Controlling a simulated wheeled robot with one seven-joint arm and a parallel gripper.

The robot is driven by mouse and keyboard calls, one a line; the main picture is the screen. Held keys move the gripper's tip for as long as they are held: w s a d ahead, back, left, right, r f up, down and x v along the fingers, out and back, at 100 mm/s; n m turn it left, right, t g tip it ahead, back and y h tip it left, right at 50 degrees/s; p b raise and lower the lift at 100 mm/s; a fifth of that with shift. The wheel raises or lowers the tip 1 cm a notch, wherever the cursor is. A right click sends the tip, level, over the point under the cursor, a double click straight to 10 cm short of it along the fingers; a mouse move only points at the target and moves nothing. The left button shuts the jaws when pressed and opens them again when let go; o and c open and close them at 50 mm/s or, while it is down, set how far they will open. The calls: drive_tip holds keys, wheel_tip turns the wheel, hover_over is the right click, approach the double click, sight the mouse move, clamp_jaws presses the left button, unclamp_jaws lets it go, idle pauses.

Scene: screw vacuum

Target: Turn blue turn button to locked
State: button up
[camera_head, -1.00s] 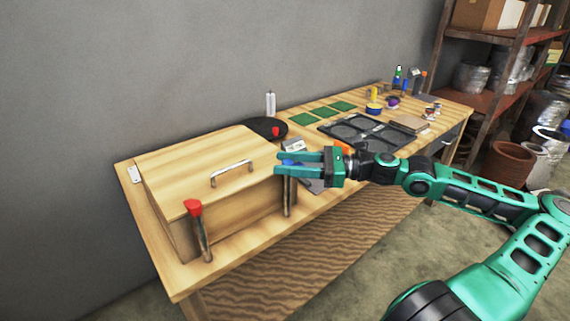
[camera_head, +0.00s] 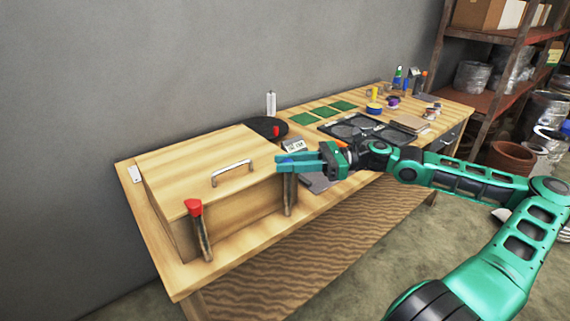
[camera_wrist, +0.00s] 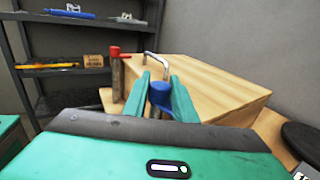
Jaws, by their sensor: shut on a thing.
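The blue turn button (camera_wrist: 160,93) sits between the two green fingers of my gripper (camera_wrist: 165,90) in the wrist view. In the head view my gripper (camera_head: 300,160) is at the right front corner of the wooden box (camera_head: 160,168), at the top of a wooden post (camera_head: 290,195). The fingers hide most of the button there; a little blue shows at their tips. The gripper is shut on the button. A red turn button (camera_head: 193,207) tops the other post at the box's left front; it also shows in the wrist view (camera_wrist: 115,52).
The box lid carries a metal handle (camera_head: 232,172). A small device with a display (camera_head: 293,146) stands close behind my gripper. Green squares (camera_head: 322,114) and a black tray (camera_head: 363,130) lie further right.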

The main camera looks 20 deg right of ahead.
drive_tip(key=n+g, duration=0.3)
drive_tip(key=g, duration=0.2)
drive_tip(key=n+g+h, duration=0.1)
drive_tip(key=n+g, duration=0.3)
drive_tip(key=g, duration=0.2)
drive_tip(key=shift+w, duration=0.15)
drive_tip(key=n+g+h, duration=0.6)
drive_tip(key=g, duration=0.1)
drive_tip(key=shift+n+g, duration=0.3)
drive_tip(key=shift+g, duration=0.1)
drive_tip(key=shift+h, duration=0.3)
drive_tip(key=o, duration=1)
drive_tip(key=shift+o, duration=0.2)
drive_tip(key=shift+d, duration=0.1)
